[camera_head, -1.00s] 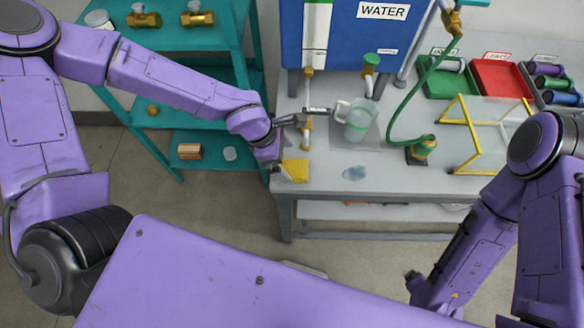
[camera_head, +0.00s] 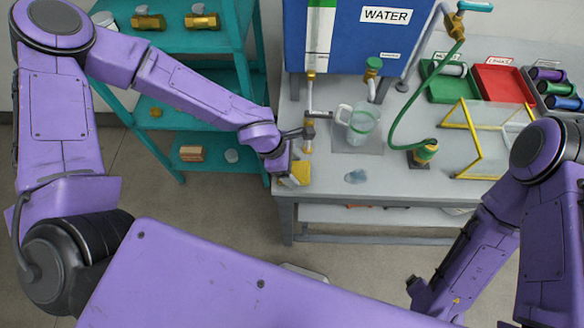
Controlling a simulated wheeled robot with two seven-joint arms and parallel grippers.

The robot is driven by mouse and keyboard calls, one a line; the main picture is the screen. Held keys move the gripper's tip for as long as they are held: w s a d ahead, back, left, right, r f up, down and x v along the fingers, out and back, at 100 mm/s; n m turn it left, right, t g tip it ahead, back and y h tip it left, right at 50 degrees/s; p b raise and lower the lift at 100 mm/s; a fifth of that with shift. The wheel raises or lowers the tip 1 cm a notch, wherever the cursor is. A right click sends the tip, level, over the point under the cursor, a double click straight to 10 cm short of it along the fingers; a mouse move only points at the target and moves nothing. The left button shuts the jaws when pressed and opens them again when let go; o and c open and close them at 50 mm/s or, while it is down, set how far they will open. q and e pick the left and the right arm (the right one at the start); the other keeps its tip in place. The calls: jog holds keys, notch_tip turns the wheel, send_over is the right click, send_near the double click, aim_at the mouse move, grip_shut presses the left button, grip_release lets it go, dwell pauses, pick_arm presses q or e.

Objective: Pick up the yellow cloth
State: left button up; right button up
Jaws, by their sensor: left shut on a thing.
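The yellow cloth (camera_head: 301,172) is at the left front corner of the grey bench (camera_head: 322,187). My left gripper (camera_head: 291,178) is shut on the cloth, at its left side. The cloth looks bunched and tilted in the jaws; I cannot tell how far it is off the bench top. My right gripper (camera_head: 420,288) hangs low at the bottom right, in front of the bench and away from the cloth. Its fingers are too dark and small to show whether they are open.
A clear jug (camera_head: 361,124) stands behind the cloth, near a brass tap (camera_head: 308,132). A bluish wet patch (camera_head: 356,176) lies on the bench. A blue WATER tank (camera_head: 345,45), a green hose (camera_head: 398,122), a yellow-edged clear guard (camera_head: 480,150) and a teal shelf (camera_head: 190,95) are around.

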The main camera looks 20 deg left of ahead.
pick_arm(q)
notch_tip(320, 180, up, 18)
jog(key=shift+f+b, duration=0.15)
jog(key=shift+b, duration=0.15)
